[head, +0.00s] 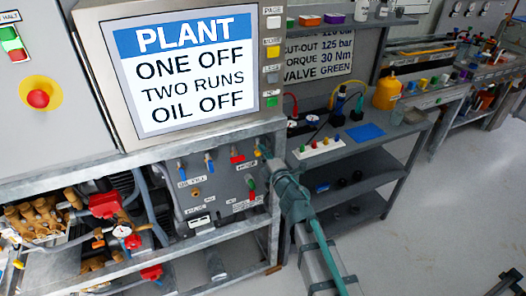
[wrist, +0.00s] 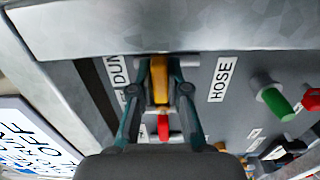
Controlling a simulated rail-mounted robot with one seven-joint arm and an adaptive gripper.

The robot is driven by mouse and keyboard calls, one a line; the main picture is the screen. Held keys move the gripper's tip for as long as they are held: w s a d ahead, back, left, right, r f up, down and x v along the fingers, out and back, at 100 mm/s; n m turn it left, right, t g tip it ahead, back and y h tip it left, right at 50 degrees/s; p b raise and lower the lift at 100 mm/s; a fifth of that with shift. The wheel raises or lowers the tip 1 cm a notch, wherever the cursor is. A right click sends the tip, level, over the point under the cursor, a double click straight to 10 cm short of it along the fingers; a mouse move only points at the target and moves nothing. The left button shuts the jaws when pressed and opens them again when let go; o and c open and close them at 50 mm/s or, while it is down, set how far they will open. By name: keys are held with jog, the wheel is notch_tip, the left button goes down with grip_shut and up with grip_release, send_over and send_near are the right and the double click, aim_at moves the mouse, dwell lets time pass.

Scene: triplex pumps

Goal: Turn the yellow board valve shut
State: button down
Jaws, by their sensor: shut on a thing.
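The yellow board valve handle (wrist: 160,82) is in the wrist view, on the grey board between a label starting "DUM" and a label reading "HOSE". It runs up and down in that picture. My gripper (wrist: 161,92) has its two teal fingers on either side of the handle, shut on it. In the head view my gripper (head: 266,154) reaches the upper right corner of the valve board (head: 222,190), and the fingers largely hide the yellow handle there.
A red handle (wrist: 163,128) sits just below the yellow one in the wrist view; a green handle (wrist: 277,103) is to the right. Blue handles (head: 210,163) and a red handle (head: 237,157) stand on the board. A metal frame edge (wrist: 150,28) overhangs it. A screen (head: 185,65) stands above.

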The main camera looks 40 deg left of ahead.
jog(key=c, duration=1.1)
grip_release()
jog(key=shift+c, duration=0.2)
jog(key=shift+d, duration=0.1)
jog(key=v, duration=1.2)
